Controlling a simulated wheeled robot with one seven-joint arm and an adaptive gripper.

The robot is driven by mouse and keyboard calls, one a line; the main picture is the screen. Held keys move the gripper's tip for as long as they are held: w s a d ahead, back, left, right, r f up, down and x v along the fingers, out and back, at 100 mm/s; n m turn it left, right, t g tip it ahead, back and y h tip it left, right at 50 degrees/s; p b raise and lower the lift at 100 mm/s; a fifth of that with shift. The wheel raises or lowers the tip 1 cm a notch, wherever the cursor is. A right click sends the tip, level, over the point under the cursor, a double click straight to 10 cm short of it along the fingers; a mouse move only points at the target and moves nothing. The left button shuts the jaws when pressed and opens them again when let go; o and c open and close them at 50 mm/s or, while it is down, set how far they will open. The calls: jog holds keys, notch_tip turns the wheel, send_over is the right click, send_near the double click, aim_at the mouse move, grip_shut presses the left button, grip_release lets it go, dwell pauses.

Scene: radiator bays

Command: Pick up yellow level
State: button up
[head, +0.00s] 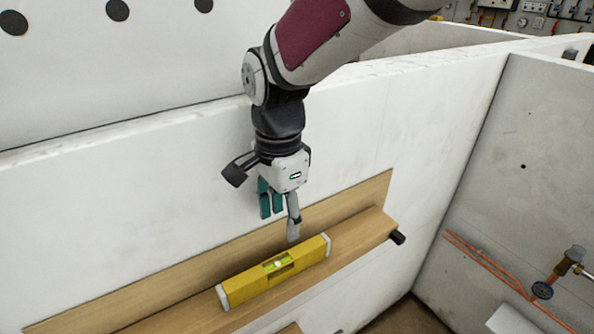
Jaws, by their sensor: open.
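The yellow level (250,288) lies lengthwise on a wooden shelf (372,232), in the lower middle of the head view. It has pale end caps and a green vial in a cut-out at its middle. My gripper (279,222) points down above the level, a little behind its middle and close to the wooden back board. Its fingers are apart, with nothing seen between them. The small gap between the fingertips and the level is hard to judge.
A white partition wall (95,205) stands behind the shelf, with its top edge behind my arm. A black peg (397,237) sticks out at the shelf's right end. Copper pipes (490,265) and a brass valve (568,262) are on the right wall.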

aim_at(277, 262)
jog(key=f, duration=0.4)
jog(key=f+p, duration=0.1)
jog(key=f, duration=0.4)
jog(key=a+f, duration=0.1)
jog(key=f, duration=0.4)
jog(key=shift+s+a+f, duration=0.1)
jog(key=shift+s+f, duration=0.05)
grip_shut()
